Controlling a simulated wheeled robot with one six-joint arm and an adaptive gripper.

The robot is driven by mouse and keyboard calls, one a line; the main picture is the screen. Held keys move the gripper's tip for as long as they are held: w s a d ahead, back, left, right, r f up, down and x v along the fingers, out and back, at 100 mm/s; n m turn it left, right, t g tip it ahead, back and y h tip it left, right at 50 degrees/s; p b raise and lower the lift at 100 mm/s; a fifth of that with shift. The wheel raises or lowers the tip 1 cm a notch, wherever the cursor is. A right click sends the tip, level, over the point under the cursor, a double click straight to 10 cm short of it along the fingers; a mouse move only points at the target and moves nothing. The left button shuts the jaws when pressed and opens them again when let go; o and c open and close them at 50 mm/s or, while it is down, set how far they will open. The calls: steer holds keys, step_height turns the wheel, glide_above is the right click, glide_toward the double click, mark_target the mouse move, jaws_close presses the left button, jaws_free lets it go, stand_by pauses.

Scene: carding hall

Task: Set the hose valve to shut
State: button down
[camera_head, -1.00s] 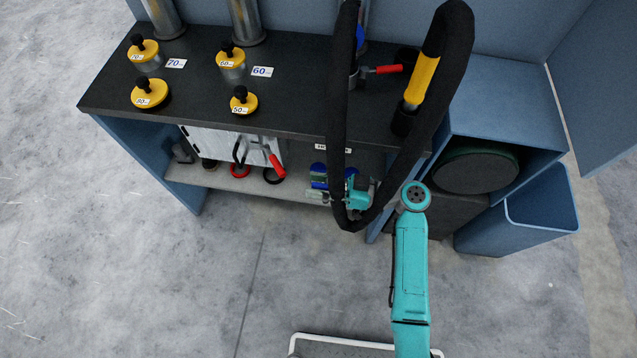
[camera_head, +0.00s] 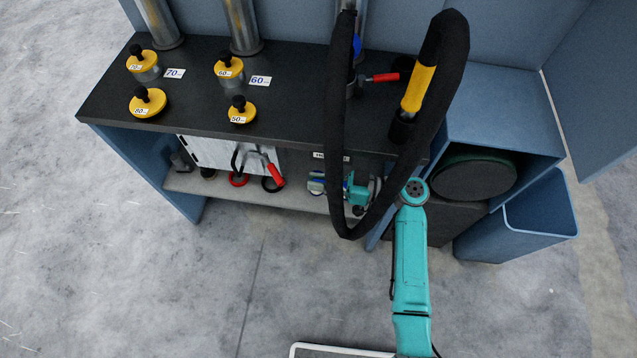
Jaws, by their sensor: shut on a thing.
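My gripper (camera_head: 328,187) is under the front edge of the dark bench top, below a small white label (camera_head: 331,156) whose text I cannot read fully. Its fingers point left and are shut on a small blue part (camera_head: 316,187), apparently the handle of the hose valve. The fingers and the black hose hide most of the valve, so I cannot read its setting. The black hose (camera_head: 337,130) hangs in a loop in front of my wrist. A separate red lever (camera_head: 385,77) sticks out from a fitting on the bench top.
Yellow weights or caps with black knobs (camera_head: 147,102) stand on the bench top (camera_head: 195,110). A blue bin (camera_head: 530,225) stands at the right.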

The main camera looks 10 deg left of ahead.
steer(key=c, duration=1.1)
jaws_free()
steer(key=d, duration=1.2)
steer(key=shift+s, duration=0.25)
